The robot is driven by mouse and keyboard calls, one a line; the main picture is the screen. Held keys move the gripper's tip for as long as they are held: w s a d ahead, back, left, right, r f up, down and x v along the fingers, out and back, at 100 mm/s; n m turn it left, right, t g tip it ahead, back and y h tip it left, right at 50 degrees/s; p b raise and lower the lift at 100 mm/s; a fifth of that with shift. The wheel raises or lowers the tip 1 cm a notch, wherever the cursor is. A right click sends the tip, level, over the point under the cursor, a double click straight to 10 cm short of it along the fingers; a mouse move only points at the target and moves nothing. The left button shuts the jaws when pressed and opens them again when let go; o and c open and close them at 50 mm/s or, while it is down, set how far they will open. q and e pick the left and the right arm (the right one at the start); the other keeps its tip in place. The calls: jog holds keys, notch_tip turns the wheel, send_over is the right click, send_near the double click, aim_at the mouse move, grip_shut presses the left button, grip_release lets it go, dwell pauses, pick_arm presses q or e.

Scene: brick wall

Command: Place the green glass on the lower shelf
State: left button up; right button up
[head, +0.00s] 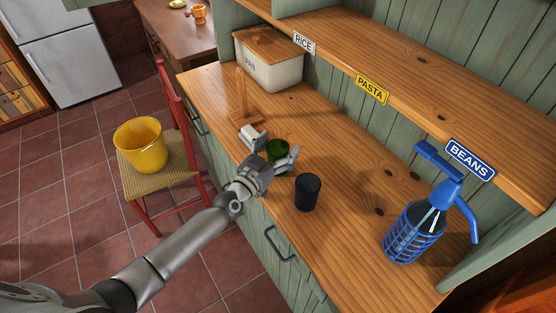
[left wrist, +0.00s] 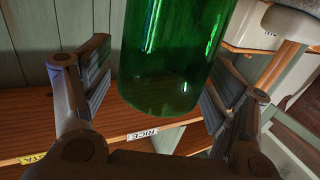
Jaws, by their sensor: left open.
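The green glass (head: 277,149) stands on the wooden counter (head: 345,225) of the green cupboard. My left gripper (head: 272,146) is at the glass, with its fingers spread on either side of it. In the left wrist view the green glass (left wrist: 175,55) fills the space between the open fingers (left wrist: 160,95), and a gap shows beside the left finger. Contact at the right finger is hard to tell. A wooden shelf (head: 410,75) labelled RICE, PASTA and BEANS runs above the counter; the part I see is bare. My right gripper is not in view.
A dark glass (head: 308,192) stands close to the right of my left gripper. A blue siphon bottle (head: 415,232) is farther right. A wooden stand (head: 242,100) and a bread bin (head: 270,62) are behind. A chair holds a yellow bucket (head: 141,147).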

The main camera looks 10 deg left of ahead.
pick_arm(q)
jog(key=shift+s, duration=0.1)
jog(key=shift+c, duration=0.2)
jog(key=c, duration=1.6)
jog(key=shift+r+p, duration=0.35)
jog(key=shift+r, duration=0.2)
jog(key=shift+c, duration=0.2)
jog(key=s+r+p, duration=0.3)
jog(key=s+r, duration=0.9)
jog(key=s, duration=0.2)
jog(key=shift+p, duration=0.3)
